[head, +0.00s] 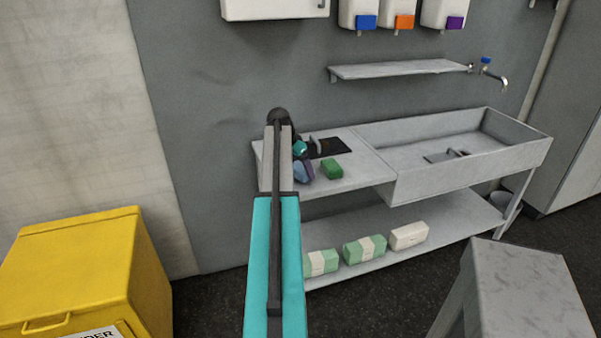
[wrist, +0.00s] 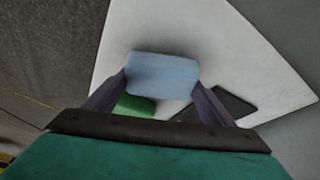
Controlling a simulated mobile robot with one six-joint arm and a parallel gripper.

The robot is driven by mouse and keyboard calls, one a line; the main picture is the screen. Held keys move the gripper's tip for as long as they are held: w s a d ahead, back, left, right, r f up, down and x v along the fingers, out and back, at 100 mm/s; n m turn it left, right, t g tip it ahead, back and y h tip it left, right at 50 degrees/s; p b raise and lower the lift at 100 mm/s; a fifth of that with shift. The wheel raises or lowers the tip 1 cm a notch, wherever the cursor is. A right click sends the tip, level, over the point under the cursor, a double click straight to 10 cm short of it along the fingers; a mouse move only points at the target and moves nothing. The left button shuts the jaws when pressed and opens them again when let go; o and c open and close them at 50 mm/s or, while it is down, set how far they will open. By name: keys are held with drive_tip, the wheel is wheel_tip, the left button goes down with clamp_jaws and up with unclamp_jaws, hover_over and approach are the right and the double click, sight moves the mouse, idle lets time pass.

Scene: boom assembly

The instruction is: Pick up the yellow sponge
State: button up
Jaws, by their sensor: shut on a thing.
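I see no yellow sponge in either view. My gripper (wrist: 161,81) is shut on a light blue sponge (wrist: 162,70), with one dark finger on each side of it. In the head view the blue sponge (head: 304,173) shows beside my arm, over the left end of the grey sink counter (head: 360,150). A green sponge (head: 332,169) lies on the counter just right of it. In the wrist view the green sponge (wrist: 136,105) is partly hidden behind the blue one and my left finger. I cannot tell whether the blue sponge touches the counter.
A dark flat panel (head: 328,147) lies on the counter behind the sponges. The sink basin (head: 470,150) is to the right. Several packs, one a green pack (head: 365,249), sit on the lower shelf. A yellow bin (head: 80,265) stands left, a grey stool (head: 520,275) front right.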

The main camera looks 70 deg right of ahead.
wheel_tip(320, 180, up, 2)
drive_tip(key=shift+r+b, duration=0.1)
drive_tip(key=shift+b, duration=0.25)
drive_tip(key=s+a+b, duration=0.1)
drive_tip(key=a, duration=0.7)
drive_tip(key=s+a+r+b, duration=0.1)
drive_tip(key=s+a+b, duration=0.1)
drive_tip(key=a, duration=0.5)
drive_tip(key=shift+s+a+r, duration=0.25)
drive_tip(key=shift+a, duration=0.1)
